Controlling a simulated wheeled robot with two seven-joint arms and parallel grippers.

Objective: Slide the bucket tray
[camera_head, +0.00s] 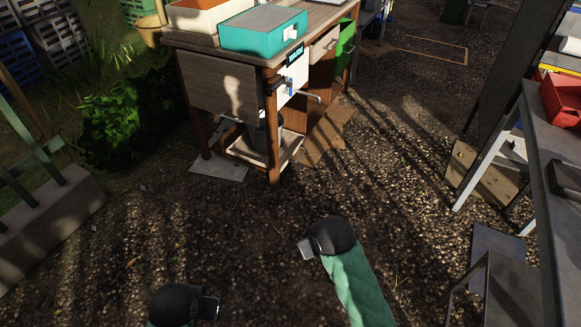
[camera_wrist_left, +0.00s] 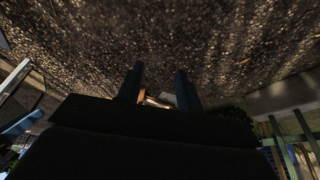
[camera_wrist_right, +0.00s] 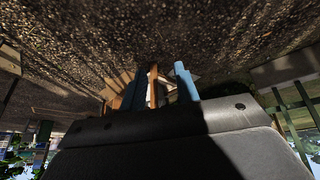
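A low tray (camera_head: 289,151) sits at the bottom of the wooden workbench, close to the ground. A grey bucket-like container (camera_head: 258,137) seems to stand on it, partly hidden by the bench's front leg. My left gripper (camera_head: 208,306) is at the bottom of the head view, well short of the bench. Its fingers (camera_wrist_left: 161,88) are apart with nothing between them. My right gripper (camera_head: 306,248) is nearer the bench, over the gravel and apart from the tray. Its fingers (camera_wrist_right: 158,88) are also apart and empty; the bench shows small beyond them.
The workbench (camera_head: 220,85) carries a teal box (camera_head: 262,30) and has a small tap (camera_head: 289,85) on its front. Cardboard (camera_head: 328,138) lies beside it. A grey table (camera_head: 545,150) with a red bin (camera_head: 563,98) stands at the right. The gravel in front is clear.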

